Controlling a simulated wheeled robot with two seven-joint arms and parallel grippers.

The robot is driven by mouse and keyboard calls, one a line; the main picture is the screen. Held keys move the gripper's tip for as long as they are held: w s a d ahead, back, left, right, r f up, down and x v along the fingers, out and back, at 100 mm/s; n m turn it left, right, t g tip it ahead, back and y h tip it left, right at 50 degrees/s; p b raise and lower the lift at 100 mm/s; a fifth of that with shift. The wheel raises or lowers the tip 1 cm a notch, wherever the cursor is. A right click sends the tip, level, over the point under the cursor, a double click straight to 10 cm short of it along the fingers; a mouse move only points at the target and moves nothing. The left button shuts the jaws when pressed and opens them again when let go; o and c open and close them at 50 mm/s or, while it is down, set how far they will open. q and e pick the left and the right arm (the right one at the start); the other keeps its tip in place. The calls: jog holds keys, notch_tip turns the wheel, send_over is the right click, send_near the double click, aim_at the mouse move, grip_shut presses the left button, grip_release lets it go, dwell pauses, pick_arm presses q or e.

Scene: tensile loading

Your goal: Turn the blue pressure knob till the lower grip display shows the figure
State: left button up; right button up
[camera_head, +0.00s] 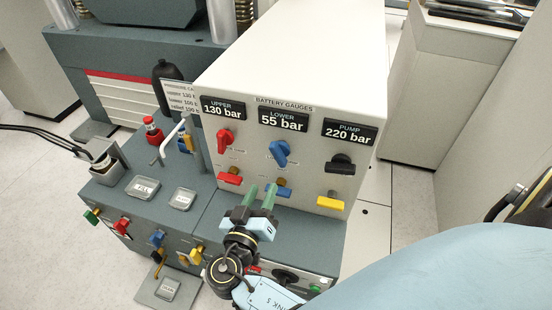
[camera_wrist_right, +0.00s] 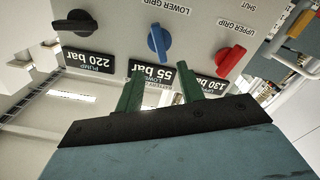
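The blue pressure knob (camera_head: 279,153) is on the white gauge box, under the lower grip display (camera_head: 284,120), which reads 55 bar. A card (camera_head: 181,97) left of the box is partly hidden; its lower line seems to read 100. My right gripper (camera_head: 261,190) is in front of the box, below the blue knob, with its two green fingers apart and nothing between them. The upside-down right wrist view shows the blue knob (camera_wrist_right: 158,42) and the lower display (camera_wrist_right: 152,73) beyond the fingertips, apart from them. My left gripper is not in view.
A red knob (camera_head: 225,138) and a black knob (camera_head: 340,163) flank the blue one. Below are red (camera_head: 230,178), blue (camera_head: 283,192) and yellow (camera_head: 330,201) valve handles; my right fingers partly overlap the blue handle. The upper display reads 130 bar, the pump 220 bar.

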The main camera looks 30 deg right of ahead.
aim_at(277, 159)
jog(key=x, duration=1.1)
jog(key=shift+d+p, duration=0.25)
jog(key=shift+p, duration=0.15)
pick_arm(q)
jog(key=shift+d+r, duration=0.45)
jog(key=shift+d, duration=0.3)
pick_arm(e)
jog(key=shift+w, duration=0.1)
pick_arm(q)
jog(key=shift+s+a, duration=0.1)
pick_arm(e)
jog(key=shift+c, duration=0.2)
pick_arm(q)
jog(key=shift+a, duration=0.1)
pick_arm(e)
grip_shut()
